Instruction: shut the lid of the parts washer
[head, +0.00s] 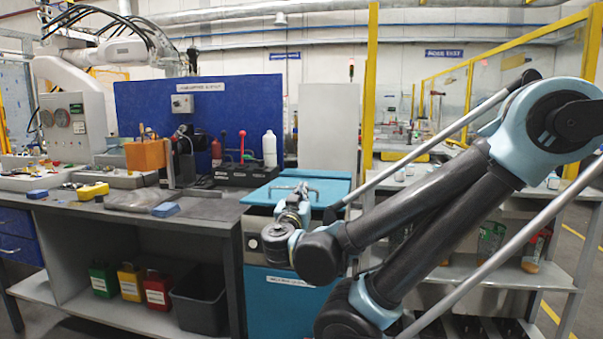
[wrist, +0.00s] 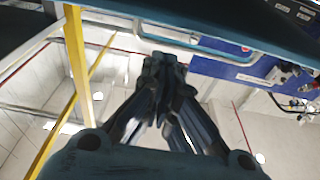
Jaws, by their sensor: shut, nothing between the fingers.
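The parts washer (head: 288,300) is a blue cabinet with a white label, right of the workbench. Its blue lid (head: 335,188) lies low and close to flat on top, with a metal handle (head: 283,188). I cannot tell whether a gap stays under the lid. My gripper (head: 302,193) is at the lid's front part by the handle, its fingers together and empty. In the wrist view my gripper (wrist: 165,60) points toward the handle (wrist: 195,40) and the lid's edge (wrist: 125,15). I cannot tell whether the fingers touch it. My arm hides the washer's right side.
The workbench (head: 215,208) at the left holds trays, an orange block (head: 146,154) and a white bottle (head: 269,149). A grey panel (head: 328,125) stands behind the washer. A yellow post (head: 370,85) and a shelf rack (head: 480,275) are at the right.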

